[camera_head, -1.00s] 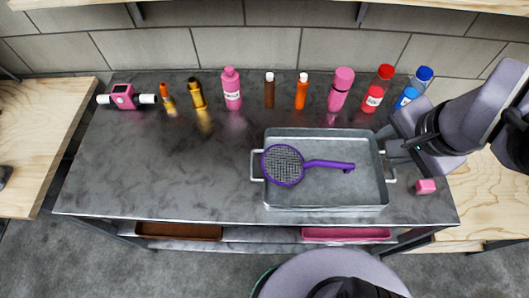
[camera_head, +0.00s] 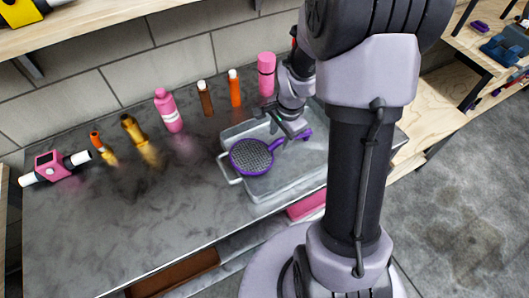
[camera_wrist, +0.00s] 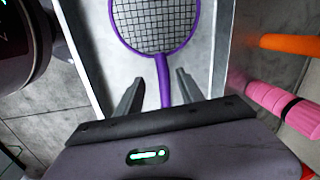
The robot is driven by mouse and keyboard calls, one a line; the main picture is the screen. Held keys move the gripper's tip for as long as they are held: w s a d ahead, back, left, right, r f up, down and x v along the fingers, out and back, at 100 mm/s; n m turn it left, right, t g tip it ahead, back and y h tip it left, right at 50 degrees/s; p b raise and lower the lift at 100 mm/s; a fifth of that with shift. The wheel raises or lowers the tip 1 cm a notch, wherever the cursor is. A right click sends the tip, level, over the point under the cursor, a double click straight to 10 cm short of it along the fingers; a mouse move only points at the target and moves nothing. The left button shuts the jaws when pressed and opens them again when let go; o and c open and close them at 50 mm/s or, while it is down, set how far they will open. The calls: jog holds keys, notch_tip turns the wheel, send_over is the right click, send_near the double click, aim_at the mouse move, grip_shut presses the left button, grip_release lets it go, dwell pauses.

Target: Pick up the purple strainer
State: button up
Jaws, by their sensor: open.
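The purple strainer (camera_head: 252,156) with its dark mesh lies in the grey metal tray (camera_head: 262,196), its handle pointing right. In the wrist view the strainer's round mesh head (camera_wrist: 155,22) is at the top and its handle runs down between my fingers. My gripper (camera_wrist: 158,88) is open, with one finger on each side of the handle and gaps to both. In the head view my gripper (camera_head: 290,132) is over the handle; the arm hides part of the tray. The handle's end is hidden in the wrist view.
Several bottles stand along the back of the table, including a pink bottle (camera_head: 169,112), an orange bottle (camera_head: 235,88) and a pink flask (camera_head: 266,75). A pink device (camera_head: 52,166) lies at the far left. The table's left middle is clear.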

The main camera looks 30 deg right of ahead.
aim_at(278, 141)
jog(key=f+b, duration=0.1)
jog(key=f, duration=0.1)
jog(key=w+f+b, duration=0.1)
jog(key=f+b, duration=0.1)
jog(key=f, duration=0.1)
jog(key=shift+w+f, duration=0.25)
jog(key=shift+f, duration=0.1)
jog(key=shift+r, duration=0.2)
jog(key=shift+c, duration=0.7)
grip_shut()
